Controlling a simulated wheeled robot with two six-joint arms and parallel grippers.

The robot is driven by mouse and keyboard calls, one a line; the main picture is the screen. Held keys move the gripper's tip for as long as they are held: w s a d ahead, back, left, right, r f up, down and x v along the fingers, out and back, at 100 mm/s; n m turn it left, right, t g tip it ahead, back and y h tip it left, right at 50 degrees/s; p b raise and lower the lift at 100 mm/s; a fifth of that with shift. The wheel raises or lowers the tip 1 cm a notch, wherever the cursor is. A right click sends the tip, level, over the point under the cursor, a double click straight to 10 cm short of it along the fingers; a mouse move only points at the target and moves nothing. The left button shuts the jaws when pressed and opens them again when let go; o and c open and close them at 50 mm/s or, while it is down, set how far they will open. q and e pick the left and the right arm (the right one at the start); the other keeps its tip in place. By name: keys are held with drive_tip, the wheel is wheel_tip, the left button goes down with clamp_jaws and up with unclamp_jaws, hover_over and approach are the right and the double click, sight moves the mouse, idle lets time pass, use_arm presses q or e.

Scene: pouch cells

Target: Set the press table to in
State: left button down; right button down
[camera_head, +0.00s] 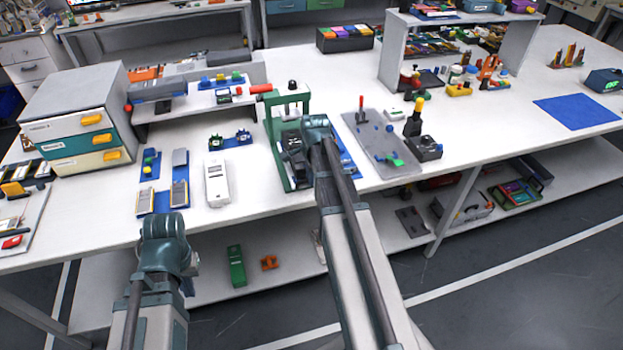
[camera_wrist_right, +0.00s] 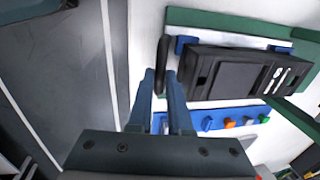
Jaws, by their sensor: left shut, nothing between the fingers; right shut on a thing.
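The green press (camera_head: 290,101) stands on the workbench near its front edge, its frame upright. In the right wrist view its dark press table (camera_wrist_right: 225,75) lies over the green base (camera_wrist_right: 235,22), with a black bar handle (camera_wrist_right: 162,60) at its left end. My right gripper (camera_wrist_right: 166,88) is shut on this handle, its fingertips around the bar's lower part. In the head view my right arm hides the fingertips and part of the press. My left gripper (camera_head: 165,243) is low in front of the bench, apart from everything; its fingertips are hard to see, and it holds nothing.
A blue strip with coloured knobs (camera_wrist_right: 228,121) lies beside the press. A white device (camera_head: 216,183) and blue trays (camera_head: 147,199) lie left of it. A grey plate (camera_head: 375,130) with small parts lies right. A drawer unit (camera_head: 80,120) stands at the left.

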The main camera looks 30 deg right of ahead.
sight(295, 140)
drive_tip(key=w+d, duration=0.1)
drive_tip(key=w, duration=0.5)
drive_tip(key=w+d, duration=0.1)
drive_tip(key=w, duration=0.4)
drive_tip(key=w+d, duration=0.2)
drive_tip(key=w, duration=0.4)
drive_tip(key=shift+w+d, duration=0.1)
drive_tip(key=shift+w, duration=0.2)
drive_tip(key=c, duration=0.8)
unclamp_jaws()
drive_tip(key=shift+w, duration=0.1)
drive_tip(key=shift+c, duration=0.2)
drive_tip(key=r+p, duration=0.2)
drive_tip(key=s+r+p, duration=0.1)
drive_tip(key=r+p, duration=0.4)
drive_tip(key=shift+s+r, duration=0.3)
drive_tip(key=shift+f, duration=0.1)
drive_tip(key=shift+a, duration=0.25)
